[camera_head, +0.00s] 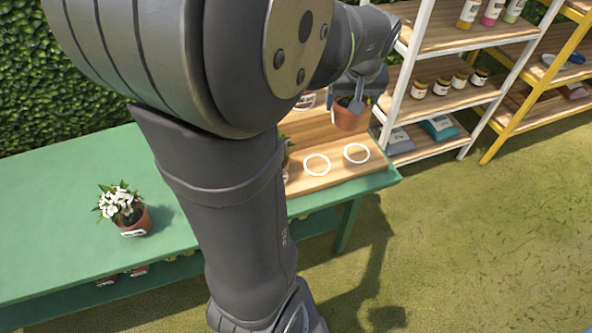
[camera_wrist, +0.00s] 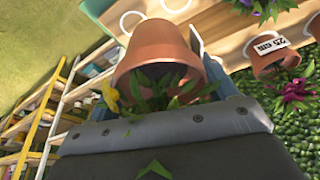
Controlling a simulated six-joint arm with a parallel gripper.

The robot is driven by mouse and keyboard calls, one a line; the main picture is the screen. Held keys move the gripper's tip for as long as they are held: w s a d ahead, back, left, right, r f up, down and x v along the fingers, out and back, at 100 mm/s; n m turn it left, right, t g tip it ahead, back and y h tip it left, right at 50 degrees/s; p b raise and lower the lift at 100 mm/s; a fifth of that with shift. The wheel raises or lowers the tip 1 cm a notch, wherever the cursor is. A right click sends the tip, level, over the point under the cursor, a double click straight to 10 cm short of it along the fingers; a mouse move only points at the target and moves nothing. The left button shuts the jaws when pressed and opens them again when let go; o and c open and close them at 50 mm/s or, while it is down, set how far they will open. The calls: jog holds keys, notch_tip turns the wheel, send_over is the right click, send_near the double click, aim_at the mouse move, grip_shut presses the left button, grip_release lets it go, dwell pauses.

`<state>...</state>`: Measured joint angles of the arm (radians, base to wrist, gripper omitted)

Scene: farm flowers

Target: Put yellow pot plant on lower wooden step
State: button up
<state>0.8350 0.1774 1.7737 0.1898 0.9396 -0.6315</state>
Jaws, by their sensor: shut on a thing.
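The yellow pot plant is a terracotta pot (camera_head: 348,118) held between the fingers of my gripper (camera_head: 353,103), which is shut on it. In the wrist view the pot (camera_wrist: 158,48) fills the upper middle, with green leaves and a yellow bloom (camera_wrist: 110,93) toward the camera. The wooden step (camera_head: 305,181) is at the right end of the green table, with two empty white rings (camera_head: 317,164) (camera_head: 356,152) on it. The pot appears raised above the step's right side. My arm hides much of the wooden stand.
A white-flowered pot (camera_head: 135,222) stands on the green table (camera_head: 60,235) to the left. Other potted plants, one with a labelled pot (camera_wrist: 270,51), stand on the wood in the wrist view. White shelves (camera_head: 435,95) and a yellow rack (camera_head: 530,95) stand close on the right.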

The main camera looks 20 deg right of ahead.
jog(key=s+f+m, duration=0.1)
jog(key=s+f, duration=0.3)
jog(key=f, duration=0.8)
jog(key=shift+w+a+f, duration=0.65)
jog(key=shift+w+f, duration=1.1)
jog(key=shift+w+a+f, duration=0.6)
jog(key=shift+w+f, duration=1.15)
jog(key=shift+w, duration=0.05)
jog(key=shift+w+a+f, duration=0.65)
jog(key=shift+w+f, duration=1.1)
jog(key=shift+f, duration=0.1)
jog(key=o, duration=0.9)
jog(key=shift+f, duration=0.1)
jog(key=shift+c, duration=0.2)
jog(key=o, duration=0.4)
